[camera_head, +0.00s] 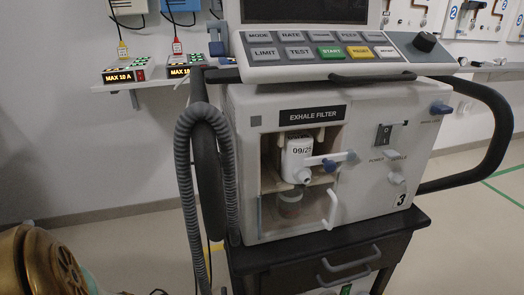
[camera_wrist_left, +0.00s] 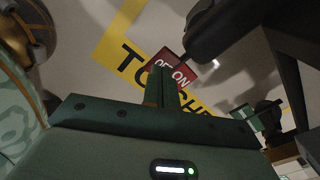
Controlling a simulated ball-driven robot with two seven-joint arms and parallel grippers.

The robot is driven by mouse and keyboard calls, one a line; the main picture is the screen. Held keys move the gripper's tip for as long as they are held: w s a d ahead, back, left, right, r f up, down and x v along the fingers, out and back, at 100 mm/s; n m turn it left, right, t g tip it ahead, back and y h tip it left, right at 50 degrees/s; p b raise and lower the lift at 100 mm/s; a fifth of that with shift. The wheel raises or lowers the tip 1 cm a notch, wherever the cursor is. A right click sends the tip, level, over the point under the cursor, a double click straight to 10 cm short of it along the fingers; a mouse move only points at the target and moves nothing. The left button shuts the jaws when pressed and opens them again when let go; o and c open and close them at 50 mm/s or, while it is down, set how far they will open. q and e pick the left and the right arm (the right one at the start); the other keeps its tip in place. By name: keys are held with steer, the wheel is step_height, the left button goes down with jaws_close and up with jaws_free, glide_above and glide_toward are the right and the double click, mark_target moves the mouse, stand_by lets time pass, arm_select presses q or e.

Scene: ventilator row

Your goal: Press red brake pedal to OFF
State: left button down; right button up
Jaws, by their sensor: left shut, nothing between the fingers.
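I cannot tell whether the tips touch the pedal. The pedal is not visible in the head view, where the ventilator (camera_head: 385,150) stands on its dark cart (camera_head: 325,262). My right gripper is in neither view.
A dark leg-like part (camera_wrist_left: 222,28) reaches close to the pedal from the upper right. Yellow floor marking with black letters (camera_wrist_left: 130,60) lies around the pedal. In the head view, a grey corrugated hose (camera_head: 182,165) hangs at the ventilator's left. Light floor is open at the right.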

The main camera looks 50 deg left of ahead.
arm_select(q)
steer(key=shift+f, duration=0.1)
steer(key=shift+f+b, duration=0.6)
steer(key=shift+f, duration=0.8)
steer(key=shift+w+r+p, duration=0.1)
steer(key=shift+r+p, duration=0.4)
step_height(320, 180, up, 6)
steer(key=p, duration=0.5)
steer(key=shift+f, duration=0.15)
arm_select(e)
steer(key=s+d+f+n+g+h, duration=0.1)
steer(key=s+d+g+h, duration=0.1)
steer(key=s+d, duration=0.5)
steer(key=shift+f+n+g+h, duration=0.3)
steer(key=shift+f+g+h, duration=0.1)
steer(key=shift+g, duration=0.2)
